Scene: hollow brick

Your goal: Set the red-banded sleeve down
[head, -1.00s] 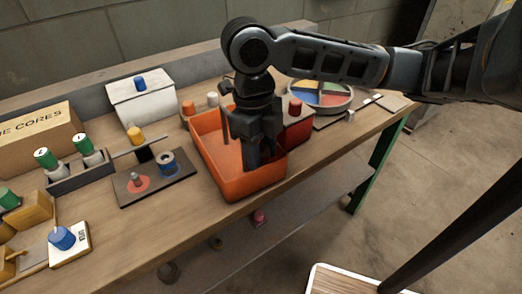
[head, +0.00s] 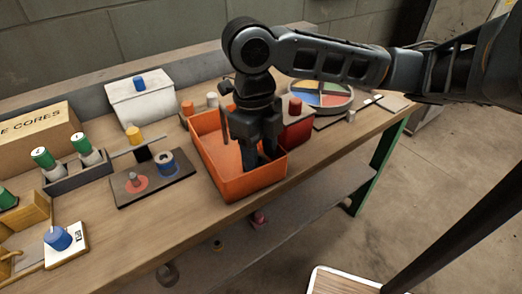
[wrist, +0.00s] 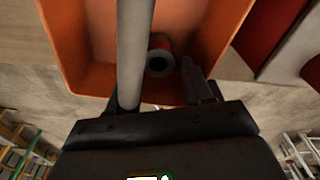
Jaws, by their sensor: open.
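My gripper (head: 258,158) points down inside the orange bin (head: 262,188), with its fingertips low between the walls. Its fingers are open. In the wrist view, a small hollow sleeve (wrist: 160,62) with a grey rim around a dark hole and a reddish band shows inside the orange bin (wrist: 75,45). It is between a long pale grey bar on the left and a dark finger on the right. The hole faces the camera. I cannot tell whether it touches a finger. The sleeve is hidden in the head view by the bin wall and my gripper.
A red box (head: 297,128) stands close to the bin's right side, with a coloured round tray (head: 320,96) behind it. A dark board (head: 157,178) with a blue ring and a peg lies left of the bin. Bare bench (head: 190,222) shows at the front left.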

